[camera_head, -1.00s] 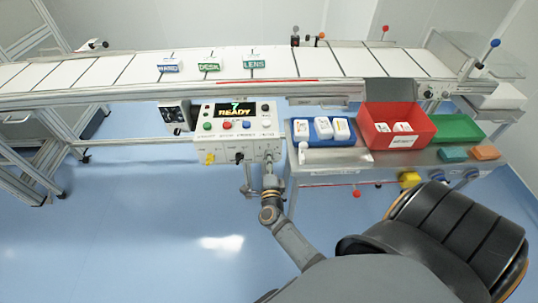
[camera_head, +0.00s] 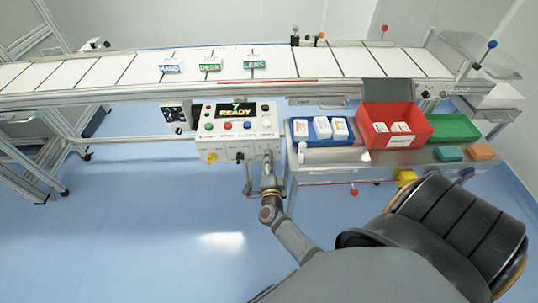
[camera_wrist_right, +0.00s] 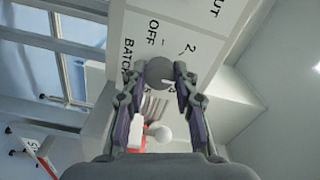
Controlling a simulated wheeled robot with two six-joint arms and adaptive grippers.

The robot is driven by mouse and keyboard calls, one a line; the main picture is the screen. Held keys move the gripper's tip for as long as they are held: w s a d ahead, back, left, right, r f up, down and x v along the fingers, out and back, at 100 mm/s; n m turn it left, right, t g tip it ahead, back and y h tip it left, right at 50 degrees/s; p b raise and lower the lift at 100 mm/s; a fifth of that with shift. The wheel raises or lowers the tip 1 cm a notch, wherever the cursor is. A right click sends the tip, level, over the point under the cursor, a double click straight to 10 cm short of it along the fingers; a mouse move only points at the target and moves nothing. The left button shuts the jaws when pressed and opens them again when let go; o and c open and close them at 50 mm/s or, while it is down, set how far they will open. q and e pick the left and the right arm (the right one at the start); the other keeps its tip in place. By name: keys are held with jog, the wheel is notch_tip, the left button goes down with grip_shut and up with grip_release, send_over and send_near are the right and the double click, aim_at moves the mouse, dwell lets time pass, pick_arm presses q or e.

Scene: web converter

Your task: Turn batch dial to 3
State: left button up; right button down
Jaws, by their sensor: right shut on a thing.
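The control panel (camera_head: 236,130) hangs below the conveyor, with a screen (camera_head: 238,109) reading "7 READY". My right gripper (camera_head: 268,158) is at the panel's lower right. In the right wrist view, my right gripper (camera_wrist_right: 165,72) is shut on the grey round batch dial (camera_wrist_right: 159,73), with one finger on each side. Printed marks "OFF", "1" and "2" stand around the dial, and a "BATCH" label (camera_wrist_right: 127,56) is beside it. The fingers partly hide the dial's edge and other marks, so I cannot tell its exact setting. My left gripper is not in view.
The panel has several coloured buttons and a yellow knob (camera_head: 210,157). The conveyor (camera_head: 300,63) runs above it. A bench to the right holds a blue tray (camera_head: 299,133), an open red box (camera_head: 420,122) and a green tray (camera_head: 462,125).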

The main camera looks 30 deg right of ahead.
jog(key=c, duration=1)
grip_release()
jog(key=v, duration=0.7)
jog(key=shift+s+a, duration=0.15)
jog(key=shift+s, duration=0.1)
jog(key=s+a+f+n+g+y+p, duration=0.1)
jog(key=s+a+f+n+g+y, duration=0.2)
jog(key=f+n, duration=0.5)
jog(key=s+a+f+n+g+y+p, duration=0.1)
jog(key=s+a+f+n+y, duration=0.3)
jog(key=f, duration=0.8)
jog(key=s+d+f+n+g, duration=0.2)
jog(key=s+f, duration=0.3)
jog(key=s, duration=0.4)
jog(key=s+d+f+n+g+y, duration=0.1)
jog(key=s+f+n+g, duration=0.3)
jog(key=s, duration=0.5)
jog(key=s+d+f+n+g+p, duration=0.1)
jog(key=s+d+f+n+g, duration=0.2)
jog(key=s+f, duration=0.3)
jog(key=shift+s+d+f+n+g+y, duration=0.1)
jog(key=shift+s+d+n+g+y, duration=0.15)
jog(key=shift+s, duration=0.7)
jog(key=shift+s+d+n+g+y, duration=0.15)
jog(key=shift+s+d+g, duration=0.15)
jog(key=shift+s, duration=0.65)
